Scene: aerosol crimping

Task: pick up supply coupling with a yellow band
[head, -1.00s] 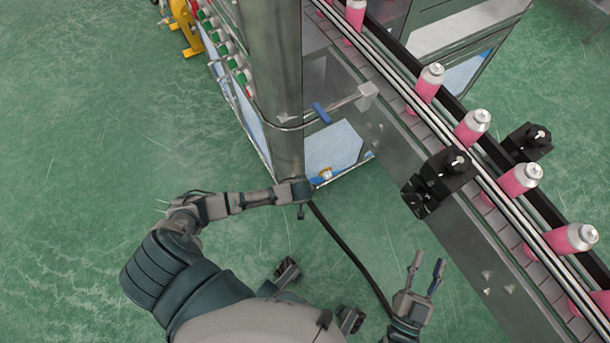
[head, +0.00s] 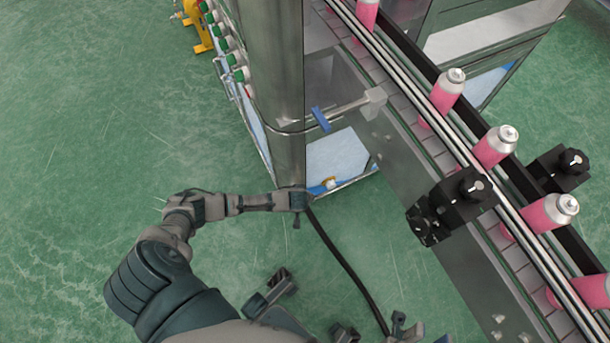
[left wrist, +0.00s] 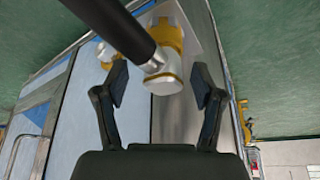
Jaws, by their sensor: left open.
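The coupling with a yellow band (left wrist: 163,82) shows in the left wrist view as a silver-ended fitting with yellow around it. It lies between and beyond the fingertips of my left gripper (left wrist: 159,88), which is open and holds nothing. A black hose (left wrist: 118,28) with a silver end crosses in front of the coupling; I cannot tell whether they join. In the head view my left gripper (head: 297,201) is beside the metal column, and I cannot make out the coupling there. My right gripper (head: 405,328) is mostly cut off at the bottom edge.
A thick metal column (head: 277,95) stands by my left gripper. The black hose (head: 345,262) runs down from there. A conveyor (head: 415,125) carries pink cans (head: 493,147) on the right, with black sensor blocks (head: 462,197). Green floor is open at left.

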